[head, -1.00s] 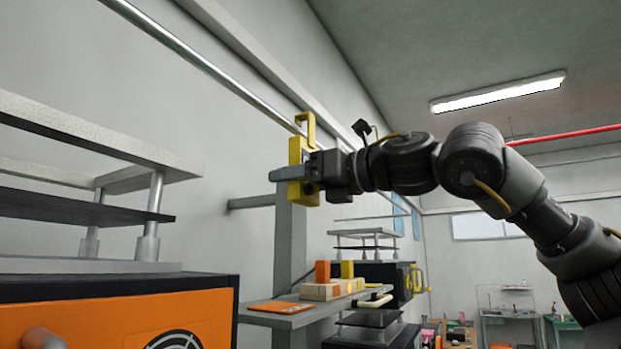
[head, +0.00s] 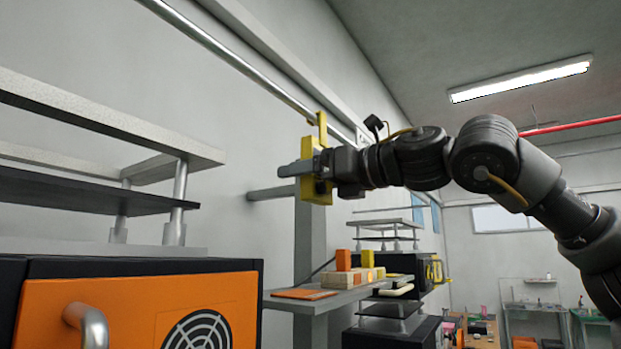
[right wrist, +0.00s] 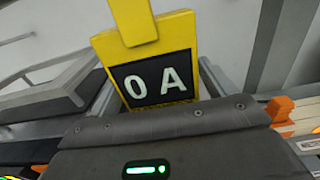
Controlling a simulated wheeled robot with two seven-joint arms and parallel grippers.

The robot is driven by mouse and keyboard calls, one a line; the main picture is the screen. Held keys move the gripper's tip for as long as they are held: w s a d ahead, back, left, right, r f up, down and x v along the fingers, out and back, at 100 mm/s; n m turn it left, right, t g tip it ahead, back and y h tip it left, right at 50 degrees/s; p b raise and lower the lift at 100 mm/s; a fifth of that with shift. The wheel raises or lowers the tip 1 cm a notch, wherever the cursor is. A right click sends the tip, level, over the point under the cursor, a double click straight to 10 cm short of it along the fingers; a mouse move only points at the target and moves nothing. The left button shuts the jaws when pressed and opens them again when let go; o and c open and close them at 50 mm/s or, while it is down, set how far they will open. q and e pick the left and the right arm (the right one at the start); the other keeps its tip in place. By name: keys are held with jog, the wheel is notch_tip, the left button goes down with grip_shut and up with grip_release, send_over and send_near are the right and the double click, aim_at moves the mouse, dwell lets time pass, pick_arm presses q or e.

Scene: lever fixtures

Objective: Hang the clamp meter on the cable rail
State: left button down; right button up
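The clamp meter (head: 313,182) is a yellow block with a yellow hook (head: 322,127) on top. In the right wrist view its dark face (right wrist: 155,80) reads "0 A". My right gripper (head: 299,170) is shut on the meter's body and holds it upright. The cable rail (head: 235,58) is a shiny metal bar running along the wall from upper left towards the meter. The hook overlaps the rail's line in the head view; I cannot tell whether it touches the rail or is over it. My left gripper is not in view.
A shelf (head: 290,303) below the meter holds orange, yellow and wooden blocks. An orange machine (head: 130,310) with metal plates above stands at the left. A grey post (head: 309,240) rises behind the meter. The air right of the meter is taken by my right arm.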

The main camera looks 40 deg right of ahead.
jog(key=shift+o, duration=0.3)
jog(key=shift+s, duration=0.1)
jog(key=shift+s+d+f+b, duration=0.1)
jog(key=shift+s+d+b, duration=0.05)
jog(key=shift+s+b, duration=0.15)
jog(key=b+v, duration=0.4)
jog(key=v, duration=0.6)
